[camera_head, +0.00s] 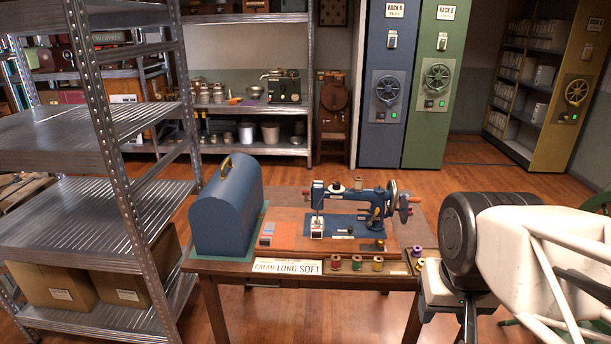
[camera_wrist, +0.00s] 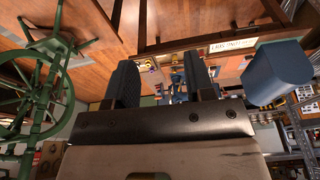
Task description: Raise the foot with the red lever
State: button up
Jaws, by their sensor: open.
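A blue sewing machine (camera_head: 350,205) stands on an orange-brown base on a wooden table (camera_head: 230,267). A small red piece (camera_head: 306,193) sticks out at the left of its head, which may be the red lever. The presser foot (camera_head: 317,228) area is small, and its height is unclear. A red knob (camera_head: 414,199) sits right of the handwheel. My gripper (camera_wrist: 160,78) is open and empty. My arm is at the table's right end, apart from the machine. In the wrist view, the machine (camera_wrist: 176,92) shows small beyond the fingers, partly hidden.
A blue domed case (camera_head: 225,208) stands left of the machine. Several thread spools (camera_head: 356,263) line the front edge beside a paper sign (camera_head: 287,267). Metal shelving (camera_head: 110,200) stands close on the left. A green wheeled frame (camera_wrist: 35,90) shows in the wrist view.

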jog(key=w+a+r+m, duration=0.2)
jog(key=w+r+m, duration=0.1)
jog(key=w, duration=0.7)
jog(key=w+a+r+m, duration=0.1)
jog(key=w+r+m, duration=0.15)
jog(key=w, duration=0.75)
jog(key=m+h, duration=0.1)
jog(key=m, duration=1.1)
send_over(303, 191)
jog(key=s+a, duration=0.1)
jog(key=a, duration=0.1)
notch_tip(303, 191, down, 16)
jog(key=shift+s+d+f, duration=0.15)
jog(key=shift+d, duration=0.1)
jog(key=shift+f+h, duration=0.2)
jog(key=shift+h, duration=0.1)
jog(key=shift+x, duration=3.95)
jog(key=shift+d+f, duration=0.1)
jog(key=shift+f, duration=0.2)
jog(key=shift+w, duration=0.2)
